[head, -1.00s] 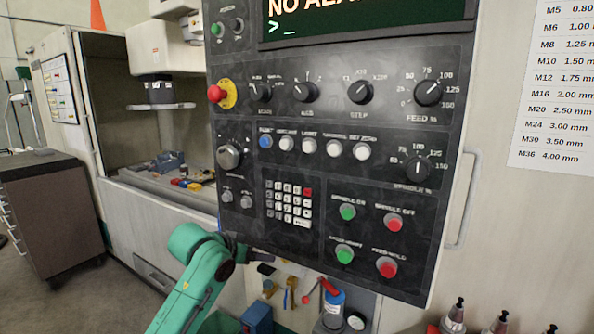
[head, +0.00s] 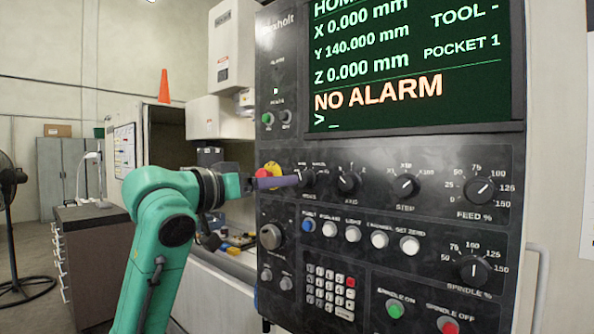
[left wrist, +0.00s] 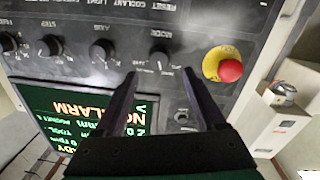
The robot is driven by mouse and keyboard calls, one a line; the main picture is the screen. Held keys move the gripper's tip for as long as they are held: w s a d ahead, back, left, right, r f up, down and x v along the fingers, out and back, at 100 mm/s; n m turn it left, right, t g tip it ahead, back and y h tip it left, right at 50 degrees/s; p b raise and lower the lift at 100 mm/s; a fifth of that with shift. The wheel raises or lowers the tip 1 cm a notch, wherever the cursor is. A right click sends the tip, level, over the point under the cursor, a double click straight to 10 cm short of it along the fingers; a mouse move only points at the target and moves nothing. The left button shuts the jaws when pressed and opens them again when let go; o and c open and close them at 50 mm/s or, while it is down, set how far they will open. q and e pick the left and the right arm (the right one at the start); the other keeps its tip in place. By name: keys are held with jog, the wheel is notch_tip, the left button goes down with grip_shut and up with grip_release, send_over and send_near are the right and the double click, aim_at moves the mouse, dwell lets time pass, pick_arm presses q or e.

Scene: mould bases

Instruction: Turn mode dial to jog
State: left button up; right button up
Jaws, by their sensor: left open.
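The mode dial (head: 307,180) is a black knob at the left of the top dial row on the black control panel (head: 400,258). It also shows in the left wrist view (left wrist: 161,60), which sees the panel upside down. My left gripper (head: 287,181) reaches in from the left, with its dark fingers pointing at the dial and partly covering it. In the left wrist view the fingers (left wrist: 160,72) are open and empty, with the dial beyond and between their tips. I cannot tell whether they touch it. My right gripper is not in view.
A red emergency button on a yellow base (left wrist: 229,66) is close beside the fingers. The axis dial (head: 348,186) and step dial (head: 404,186) lie to the right. A row of push buttons (head: 354,234) runs below. The screen (head: 420,62) above reads NO ALARM.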

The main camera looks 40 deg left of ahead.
aim_at(301, 180)
pick_arm(q)
jog(key=w, duration=0.1)
jog(key=w+p, duration=0.1)
jog(key=w, duration=0.1)
jog(key=w+p, duration=0.1)
jog(key=w, duration=0.1)
jog(key=shift+w+d+r, duration=0.2)
jog(key=shift+w+r, duration=0.05)
jog(key=shift+r, duration=0.05)
jog(key=shift+w+f+p, duration=0.1)
jog(key=shift+w+p, duration=0.2)
jog(key=shift+w, duration=0.05)
jog(key=shift+w+f, duration=0.2)
jog(key=shift+s, duration=0.1)
grip_shut()
jog(key=shift+n, duration=0.3)
jog(key=n, duration=0.3)
jog(key=shift+n, duration=2.1)
jog(key=shift+t, duration=0.3)
